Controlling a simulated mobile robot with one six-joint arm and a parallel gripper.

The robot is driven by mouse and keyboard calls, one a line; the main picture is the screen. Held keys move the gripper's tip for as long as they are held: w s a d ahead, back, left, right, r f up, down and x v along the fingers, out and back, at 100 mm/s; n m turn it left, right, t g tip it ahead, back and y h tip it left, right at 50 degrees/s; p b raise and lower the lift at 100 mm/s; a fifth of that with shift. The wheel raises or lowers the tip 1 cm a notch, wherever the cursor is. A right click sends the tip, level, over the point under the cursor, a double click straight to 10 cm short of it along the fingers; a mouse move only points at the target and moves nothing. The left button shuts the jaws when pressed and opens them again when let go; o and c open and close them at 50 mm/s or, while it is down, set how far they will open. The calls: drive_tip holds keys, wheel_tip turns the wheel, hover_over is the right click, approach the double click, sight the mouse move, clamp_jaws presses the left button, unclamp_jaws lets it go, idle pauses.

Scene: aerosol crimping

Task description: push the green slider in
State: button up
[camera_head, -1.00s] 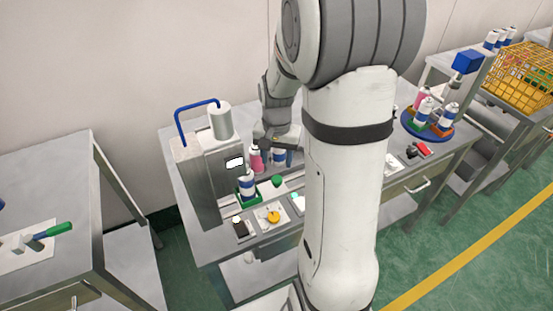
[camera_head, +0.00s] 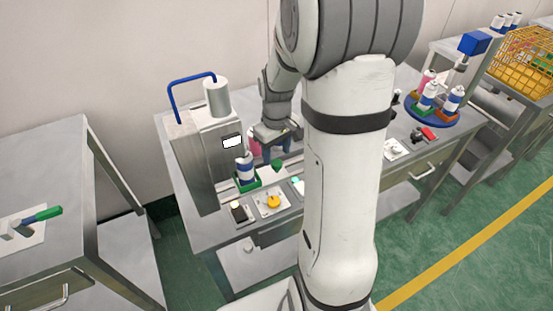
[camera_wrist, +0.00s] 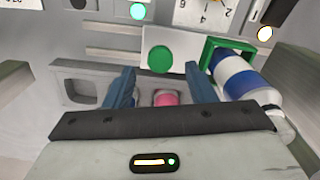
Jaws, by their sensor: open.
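The green slider shows as a square green holder (camera_head: 259,184) at the foot of the grey crimping machine, with a blue-and-white can (camera_head: 245,170) standing in it. A round green knob (camera_head: 277,165) sits to its right. In the wrist view, the knob (camera_wrist: 159,60) lies on a white plate beside the green holder (camera_wrist: 208,52) and the can (camera_wrist: 240,78). My gripper (camera_wrist: 160,76) is open, its two blue fingers apart. The knob appears beyond the fingertips; I cannot tell whether they touch it. A pink can (camera_wrist: 165,98) shows between the fingers, in a grey rack behind them.
The crimping machine (camera_head: 193,160) stands left of the holder. A yellow round knob (camera_head: 273,201) is on a plate in front. A blue round carousel (camera_head: 444,116) with several cans is at the right. My arm hides the bench's middle.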

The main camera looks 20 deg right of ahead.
sight(277, 162)
drive_tip(key=shift+f, duration=1.65)
drive_tip(key=shift+c, duration=0.2)
clamp_jaws()
